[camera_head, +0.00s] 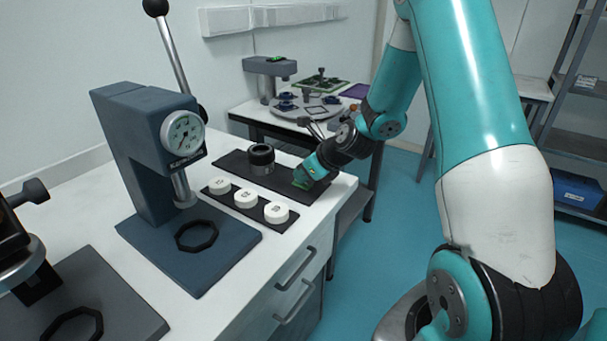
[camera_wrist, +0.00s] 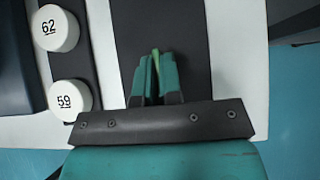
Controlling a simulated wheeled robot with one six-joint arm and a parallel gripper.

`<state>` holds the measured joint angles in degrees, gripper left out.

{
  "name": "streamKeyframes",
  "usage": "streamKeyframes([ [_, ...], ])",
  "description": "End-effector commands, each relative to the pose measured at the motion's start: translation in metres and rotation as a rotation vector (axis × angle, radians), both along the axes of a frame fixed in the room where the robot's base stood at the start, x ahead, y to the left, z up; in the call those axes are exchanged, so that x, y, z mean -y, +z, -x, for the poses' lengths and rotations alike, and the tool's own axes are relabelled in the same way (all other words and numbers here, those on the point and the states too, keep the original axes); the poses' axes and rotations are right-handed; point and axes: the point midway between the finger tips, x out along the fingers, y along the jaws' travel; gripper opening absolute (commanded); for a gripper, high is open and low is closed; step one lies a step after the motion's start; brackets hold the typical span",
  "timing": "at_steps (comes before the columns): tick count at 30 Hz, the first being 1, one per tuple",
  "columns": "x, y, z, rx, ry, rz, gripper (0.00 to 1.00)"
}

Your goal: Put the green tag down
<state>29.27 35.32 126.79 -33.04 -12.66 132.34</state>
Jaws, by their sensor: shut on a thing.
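The green tag (camera_wrist: 156,66) shows as a thin green edge between the two teal fingers of my gripper (camera_wrist: 155,75) in the wrist view. My gripper is shut on it. In the head view my gripper (camera_head: 306,180) is low over the right end of a dark mat (camera_head: 234,163) on the white bench, and a bit of green shows at its tip. Most of the tag is hidden by the fingers. I cannot tell whether the tag touches the mat.
A dark cylinder (camera_head: 261,160) stands on the mat, left of my gripper. A black strip with white numbered discs (camera_head: 246,198) lies in front. A blue-grey press with a dial (camera_head: 182,135) stands at left. The bench's right edge is close to my gripper.

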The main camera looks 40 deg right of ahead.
Motion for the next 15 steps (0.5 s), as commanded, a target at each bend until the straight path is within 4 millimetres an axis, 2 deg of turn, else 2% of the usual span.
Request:
streamKeyframes([
  [7,0.0001,-0.0035,0.0,0.0,0.0,-0.001,0.0],
  [8,0.0002,-0.0026,0.0,0.0,-0.001,-0.001,0.12],
  [10,0.0002,-0.0024,-0.0001,0.0,-0.001,-0.001,0.28],
  [11,0.0002,-0.0023,0.0,0.0,-0.001,-0.001,0.31],
  [15,0.0002,-0.0022,0.0,0.0,-0.001,-0.001,0.31],
])
